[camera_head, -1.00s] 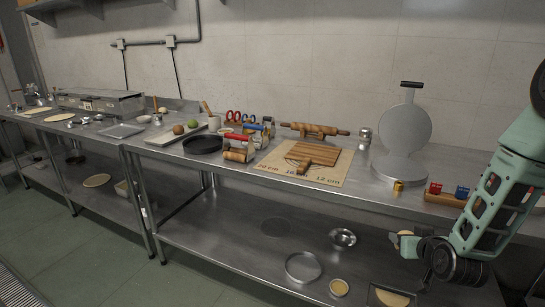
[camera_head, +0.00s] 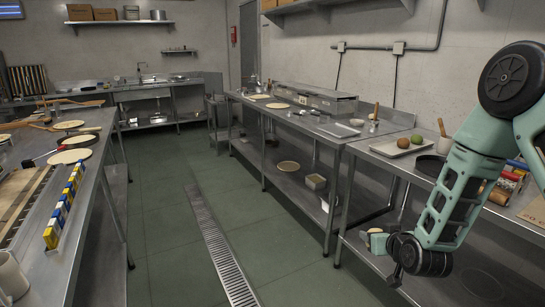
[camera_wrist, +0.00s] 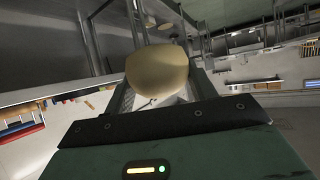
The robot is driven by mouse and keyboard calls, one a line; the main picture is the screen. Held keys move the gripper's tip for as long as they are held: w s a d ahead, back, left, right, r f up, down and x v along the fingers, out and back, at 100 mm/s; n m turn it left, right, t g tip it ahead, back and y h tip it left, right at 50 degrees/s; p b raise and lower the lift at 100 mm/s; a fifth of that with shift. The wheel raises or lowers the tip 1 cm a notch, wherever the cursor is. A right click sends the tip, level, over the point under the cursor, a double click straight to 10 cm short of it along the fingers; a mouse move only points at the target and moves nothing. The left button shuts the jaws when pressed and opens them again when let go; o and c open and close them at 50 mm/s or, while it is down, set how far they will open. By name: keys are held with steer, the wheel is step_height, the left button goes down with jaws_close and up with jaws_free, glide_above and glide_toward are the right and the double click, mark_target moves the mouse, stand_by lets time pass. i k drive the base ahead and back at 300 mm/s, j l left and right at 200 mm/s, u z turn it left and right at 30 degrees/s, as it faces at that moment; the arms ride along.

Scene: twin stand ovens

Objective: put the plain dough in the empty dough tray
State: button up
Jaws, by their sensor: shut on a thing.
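My gripper (camera_head: 378,243) hangs low in front of the right-hand steel stand in the head view, below the tabletop. In the wrist view it is shut on a smooth, rounded, pale tan lump, the plain dough (camera_wrist: 155,68), which sits between the fingers. A pale tray (camera_head: 398,146) on the right-hand stand holds a green ball and a brown ball. A flat, grey, bare metal tray (camera_head: 337,131) lies on the stand further left. I cannot tell for sure which one is the dough tray.
A long steel counter (camera_head: 290,115) with flat dough rounds runs along the wall. A left worktable (camera_head: 85,215) holds coloured blocks and rounds. A floor drain (camera_head: 220,255) runs down the clear aisle. A dark pan (camera_head: 430,165) stands beside the pale tray.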

mark_target(387, 151)
steer(key=i+j+u, duration=0.3)
steer(key=i, duration=0.35)
steer(key=i+u, duration=0.25)
steer(key=i, duration=0.4)
steer(key=i+j+z, duration=0.1)
steer(key=i+z, duration=0.35)
steer(key=i+j+z, duration=0.85)
steer(key=i+l, duration=0.1)
